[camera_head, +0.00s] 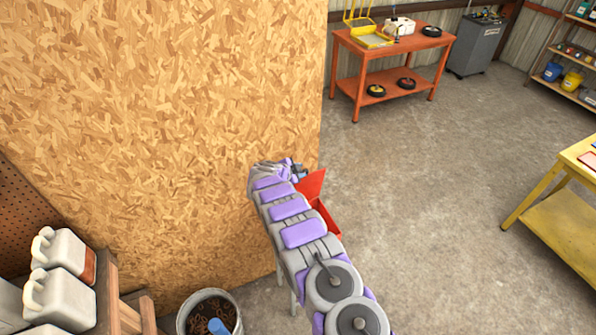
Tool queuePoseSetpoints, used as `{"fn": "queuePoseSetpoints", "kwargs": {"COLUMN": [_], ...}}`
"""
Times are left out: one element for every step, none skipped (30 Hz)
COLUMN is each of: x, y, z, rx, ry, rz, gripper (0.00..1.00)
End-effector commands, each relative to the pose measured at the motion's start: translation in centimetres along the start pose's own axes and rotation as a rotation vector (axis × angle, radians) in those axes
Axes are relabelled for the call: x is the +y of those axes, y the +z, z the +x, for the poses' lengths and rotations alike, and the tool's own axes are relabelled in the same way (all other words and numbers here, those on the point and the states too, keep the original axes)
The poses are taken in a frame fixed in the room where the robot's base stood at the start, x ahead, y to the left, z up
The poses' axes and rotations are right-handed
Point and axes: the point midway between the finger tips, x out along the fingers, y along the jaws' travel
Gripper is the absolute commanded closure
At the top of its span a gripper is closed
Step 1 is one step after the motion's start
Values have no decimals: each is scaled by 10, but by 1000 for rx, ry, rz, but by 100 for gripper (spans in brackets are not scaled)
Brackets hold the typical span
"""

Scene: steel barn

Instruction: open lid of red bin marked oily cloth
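The red bin (328,222) stands against the end of the chipboard wall, largely hidden behind my arm. Its red lid (313,184) shows as a tilted panel, raised above the bin's rim. A dark red gap shows between lid and rim, so the lid looks at least partly open. No marking is visible on the bin. My gripper (291,169) is at the far end of my grey and purple arm, just left of the raised lid. Its fingers are small and partly hidden, and I cannot tell whether they touch the lid.
The chipboard wall (170,110) stands close on the left. White jugs (62,275) and a bucket (210,314) are at the lower left. An orange table (388,78) is at the back and a yellow table (560,215) at the right. The concrete floor between is clear.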

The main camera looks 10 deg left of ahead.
Motion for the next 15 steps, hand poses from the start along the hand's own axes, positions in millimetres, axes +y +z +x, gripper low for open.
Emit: {"fn": "queuePoseSetpoints", "kwargs": {"x": [2,2,0,-1,-1,0,0,0,-2,-2,-1,0,0,-1,-2], "y": [5,5,5,5,4,4,4,4,3,3,3,2,2,2,1], "z": [-5,-8,-14,-18,-22,-27,-31,-36,-42,-46,-50,-55,-59,-64,-71], "rx": [-6,-7,-7,-7,-6,-5,-4,-5,-5,-5,-5,-4,-4,-5,-5], "ry": [2,1,-2,-4,-4,-3,-4,-5,-7,-8,-7,-6,-7,-8,-9], "rz": [-5,-5,-4,-2,-3,-4,-5,-3,-2,-1,-1,-3,-1,0,1], "gripper": [64,64,64,64,64,64,64,64,64,64,64,64,64,64,64]}}
